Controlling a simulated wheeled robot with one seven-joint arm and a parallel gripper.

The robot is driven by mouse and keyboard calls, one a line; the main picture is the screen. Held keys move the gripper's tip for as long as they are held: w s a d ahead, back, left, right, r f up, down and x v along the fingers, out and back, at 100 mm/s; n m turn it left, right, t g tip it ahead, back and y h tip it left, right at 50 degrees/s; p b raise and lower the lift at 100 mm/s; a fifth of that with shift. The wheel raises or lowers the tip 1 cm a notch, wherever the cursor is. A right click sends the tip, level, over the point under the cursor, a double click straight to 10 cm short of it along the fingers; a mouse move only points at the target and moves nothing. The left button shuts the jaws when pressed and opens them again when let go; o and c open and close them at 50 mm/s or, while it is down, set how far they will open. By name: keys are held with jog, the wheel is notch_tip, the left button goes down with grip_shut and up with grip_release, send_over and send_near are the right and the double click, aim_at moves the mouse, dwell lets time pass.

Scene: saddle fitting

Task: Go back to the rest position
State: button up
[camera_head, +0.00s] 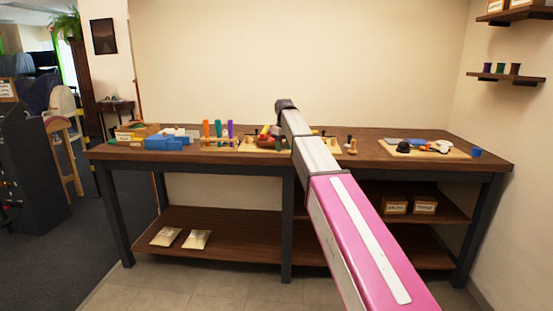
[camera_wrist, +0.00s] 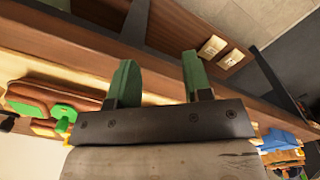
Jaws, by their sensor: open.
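My gripper (camera_wrist: 160,78) shows in the wrist view with two green fingers standing apart and nothing between them. In the head view my pink and white arm reaches forward over the middle of the workbench (camera_head: 360,136); the fingers cannot be made out there. The wrist view is turned, and the dark brown bench edge runs behind the fingers. Brown pieces with green patches (camera_wrist: 62,112) lie on the bench at the left of the wrist view, apart from the fingers.
On the bench stand a blue bin (camera_head: 168,143), upright coloured tools (camera_head: 218,130), a right-hand board (camera_head: 424,152) with dark and orange items, and a blue cup (camera_head: 477,153). Two pale bags (camera_head: 197,239) lie on the lower shelf.

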jog(key=s+d+f+m, duration=0.2)
jog(key=s+d+f, duration=0.3)
jog(key=s+f, duration=0.7)
jog(key=s+d+f+m, duration=0.2)
jog(key=s+d+f, duration=0.3)
jog(key=s+f, duration=0.7)
jog(key=s+d+f+m, duration=0.2)
jog(key=s+d+f, duration=0.3)
jog(key=s+f, duration=0.8)
jog(key=shift+d+m, duration=0.35)
jog(key=shift+m, duration=0.05)
